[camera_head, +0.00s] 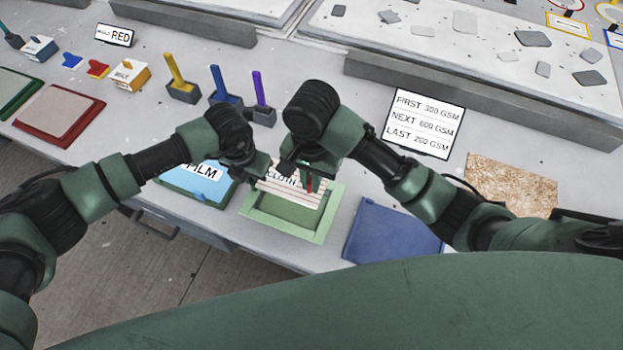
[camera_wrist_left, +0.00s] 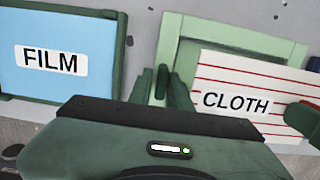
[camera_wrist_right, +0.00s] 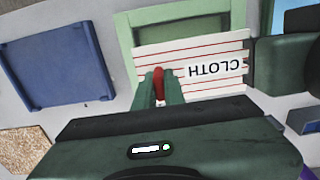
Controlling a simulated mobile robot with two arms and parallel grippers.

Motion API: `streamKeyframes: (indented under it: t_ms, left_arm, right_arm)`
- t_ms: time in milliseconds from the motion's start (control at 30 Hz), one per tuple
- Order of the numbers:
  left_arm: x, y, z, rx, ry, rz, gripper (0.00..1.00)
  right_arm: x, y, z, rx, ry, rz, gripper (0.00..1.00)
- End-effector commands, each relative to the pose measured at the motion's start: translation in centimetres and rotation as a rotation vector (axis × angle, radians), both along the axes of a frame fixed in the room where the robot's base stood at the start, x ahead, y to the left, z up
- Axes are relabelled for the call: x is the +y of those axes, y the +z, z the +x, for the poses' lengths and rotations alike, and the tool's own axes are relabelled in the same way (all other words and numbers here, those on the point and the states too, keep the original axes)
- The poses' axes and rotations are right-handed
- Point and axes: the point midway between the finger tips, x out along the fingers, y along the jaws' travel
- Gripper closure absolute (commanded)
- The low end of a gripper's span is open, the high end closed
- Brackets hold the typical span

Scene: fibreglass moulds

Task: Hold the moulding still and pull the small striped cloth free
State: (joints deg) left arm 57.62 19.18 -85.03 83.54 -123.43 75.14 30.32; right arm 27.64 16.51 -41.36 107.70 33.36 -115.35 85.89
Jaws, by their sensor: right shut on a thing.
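The moulding is a pale green square frame (camera_head: 280,228) with a recessed middle, near the table's front edge. The striped cloth (camera_head: 287,190), white with red lines and a CLOTH label, lies over its far part; it also shows in the right wrist view (camera_wrist_right: 190,50). My right gripper (camera_wrist_right: 160,85) is shut on a red tab (camera_wrist_right: 159,78) at the cloth's edge. My left gripper (camera_wrist_left: 170,82) is at the moulding's left rim (camera_wrist_left: 166,50), its fingers slightly apart. Whether they touch the rim is unclear. My arms hide part of the cloth in the head view.
A blue FILM panel (camera_head: 200,182) lies close on the left, and a blue plate (camera_head: 385,232) on the right. Coloured brushes in holders (camera_head: 222,88) stand behind my left arm. A weight list sign (camera_head: 422,122) and a speckled brown board (camera_head: 510,187) are farther right.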

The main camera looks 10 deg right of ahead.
Motion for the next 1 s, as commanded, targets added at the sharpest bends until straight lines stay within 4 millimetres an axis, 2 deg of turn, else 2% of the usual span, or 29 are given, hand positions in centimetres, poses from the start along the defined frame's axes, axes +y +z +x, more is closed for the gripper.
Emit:
streamKeyframes:
  t_ms: [33,167,500,700,1000]
  left_arm:
    - [-0.8,0.8,-0.3,0.002,-0.011,-0.018,0.64]
    - [-0.6,2.9,-0.4,-0.001,-0.011,-0.018,0.64]
    - [0.1,9.7,-1.0,-0.001,-0.009,-0.012,0.64]
    - [0.4,11.6,-1.2,0.0,-0.006,-0.008,0.64]
    - [0.6,12.2,-1.2,-0.001,-0.004,-0.006,0.64]
  right_arm:
    - [0.3,0.1,0.1,-0.006,0.001,0.009,1.0]
    - [0.3,0.0,0.1,-0.006,0.0,0.008,1.0]
    - [0.2,0.0,0.1,-0.005,-0.003,0.005,1.0]
    - [0.1,0.0,0.1,-0.004,-0.002,0.003,1.0]
    - [0.1,0.3,0.1,-0.003,-0.002,0.002,1.0]
